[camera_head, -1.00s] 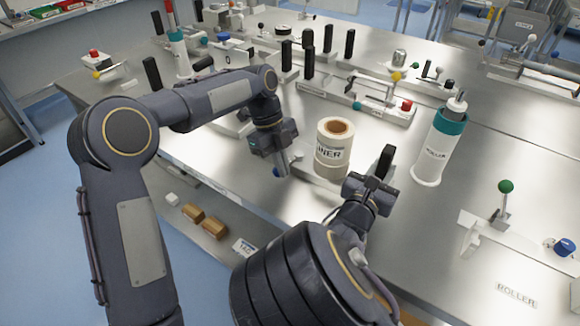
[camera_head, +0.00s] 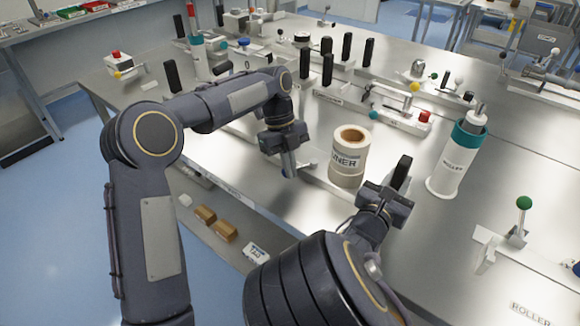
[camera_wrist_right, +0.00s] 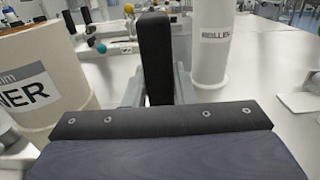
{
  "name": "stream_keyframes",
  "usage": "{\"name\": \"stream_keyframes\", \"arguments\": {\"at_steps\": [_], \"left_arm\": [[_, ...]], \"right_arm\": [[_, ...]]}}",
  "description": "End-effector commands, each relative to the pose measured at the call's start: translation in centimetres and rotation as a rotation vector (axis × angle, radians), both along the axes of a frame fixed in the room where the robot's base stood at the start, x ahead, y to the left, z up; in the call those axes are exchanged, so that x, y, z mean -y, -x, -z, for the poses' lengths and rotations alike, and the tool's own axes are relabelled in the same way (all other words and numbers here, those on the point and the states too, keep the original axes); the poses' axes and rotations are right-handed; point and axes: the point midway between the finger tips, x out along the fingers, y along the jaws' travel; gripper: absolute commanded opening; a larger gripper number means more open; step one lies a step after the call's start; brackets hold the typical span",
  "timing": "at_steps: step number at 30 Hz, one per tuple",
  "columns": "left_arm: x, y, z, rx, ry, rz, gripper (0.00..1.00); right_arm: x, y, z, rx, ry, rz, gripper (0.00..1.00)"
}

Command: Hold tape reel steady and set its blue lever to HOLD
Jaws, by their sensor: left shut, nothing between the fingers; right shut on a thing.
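A cream roll lettered "…INER" (camera_head: 349,158) stands on the metal bench between my two grippers, and fills the left side of the right wrist view (camera_wrist_right: 40,75). I cannot tell whether it is the tape reel. My left gripper (camera_head: 290,170) is shut and empty, pointing down at the bench's front edge, left of the roll. The blue lever does not show clearly there; the gripper may hide it. My right gripper (camera_head: 398,182) is shut on a black upright handle (camera_wrist_right: 156,55), right of the roll. No HOLD mark is readable.
A white roller with a teal top (camera_head: 458,160) stands right of my right gripper. A green-knobbed lever (camera_head: 524,203) is at the right. A fixture with a red button (camera_head: 425,117) lies behind the roll. Several black posts stand farther back. Cartons (camera_head: 223,231) lie on a lower shelf.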

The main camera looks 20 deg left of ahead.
Motion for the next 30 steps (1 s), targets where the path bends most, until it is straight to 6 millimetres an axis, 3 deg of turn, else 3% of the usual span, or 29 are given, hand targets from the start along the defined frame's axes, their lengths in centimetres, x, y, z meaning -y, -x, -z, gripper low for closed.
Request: {"name": "stream_keyframes", "arguments": {"at_steps": [1, 8, 21, 30], "left_arm": [[-0.2, -0.1, 0.2, 0.003, -0.004, -0.004, 0.00], [-0.3, -0.3, -0.5, 0.004, -0.003, -0.005, 0.00], [-2.0, -2.1, -7.9, 0.005, 0.000, -0.001, 0.00], [-2.4, -2.3, -9.3, 0.002, 0.001, -0.001, 0.00]], "right_arm": [[0.2, 0.3, 1.2, -0.031, -0.003, 0.003, 0.00], [0.2, 0.3, 1.2, -0.031, -0.003, 0.003, 0.00], [0.2, 0.3, 1.2, -0.031, -0.002, 0.002, 0.00], [0.1, 0.3, 1.2, -0.032, -0.001, 0.002, 0.00]]}}
